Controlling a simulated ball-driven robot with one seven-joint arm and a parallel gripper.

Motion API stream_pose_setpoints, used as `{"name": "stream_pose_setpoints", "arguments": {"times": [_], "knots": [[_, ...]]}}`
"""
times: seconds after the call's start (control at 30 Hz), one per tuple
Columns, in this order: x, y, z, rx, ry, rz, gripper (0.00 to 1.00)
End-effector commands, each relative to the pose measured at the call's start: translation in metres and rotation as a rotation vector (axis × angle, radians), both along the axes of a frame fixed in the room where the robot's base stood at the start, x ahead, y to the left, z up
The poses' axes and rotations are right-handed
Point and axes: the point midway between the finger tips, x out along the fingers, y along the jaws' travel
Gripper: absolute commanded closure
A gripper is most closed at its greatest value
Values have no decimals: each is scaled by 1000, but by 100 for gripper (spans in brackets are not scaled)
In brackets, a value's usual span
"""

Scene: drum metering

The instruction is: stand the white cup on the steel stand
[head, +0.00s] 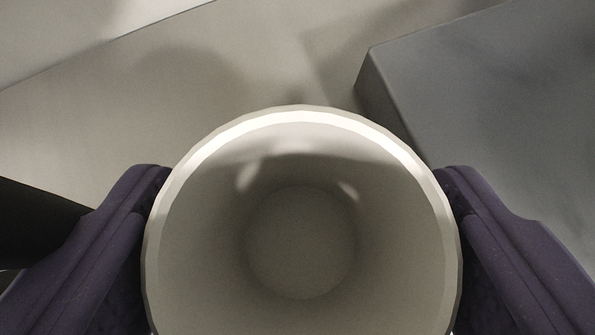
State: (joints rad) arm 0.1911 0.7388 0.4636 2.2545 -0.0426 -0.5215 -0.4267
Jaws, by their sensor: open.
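The white cup (300,240) fills the lower middle of the head view, seen from above into its empty inside. Its round rim faces me, and the bottom edge of the view cuts it off. My gripper (302,178) is open, with one dark purple finger on each side of the cup. The fingers come very close to the cup's wall; I cannot tell whether they touch it. What the cup rests on is hidden beneath it. No steel stand shows that I can name for certain.
A grey block (480,110) with a flat top and a sharp corner stands at the upper right, close to the right finger. A pale surface (90,120) with soft shadows lies beyond the cup, clear at the upper left. A dark object (35,225) shows at the left edge.

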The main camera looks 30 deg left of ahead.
Motion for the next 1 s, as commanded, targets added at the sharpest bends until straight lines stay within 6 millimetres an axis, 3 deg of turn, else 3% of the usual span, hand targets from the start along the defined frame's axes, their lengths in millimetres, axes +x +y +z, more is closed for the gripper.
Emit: {"name": "stream_pose_setpoints", "arguments": {"times": [0.27, 0.4, 0.47, 0.77, 1.0], "knots": [[3, 1, -2, 0, 0, 0, 21], [2, 1, -2, 0, 0, 0, 54], [2, 1, -2, 0, 0, 0, 63], [3, 1, 2, -1, -2, 0, 63], [3, 1, 27, 0, -2, 0, 63]]}}
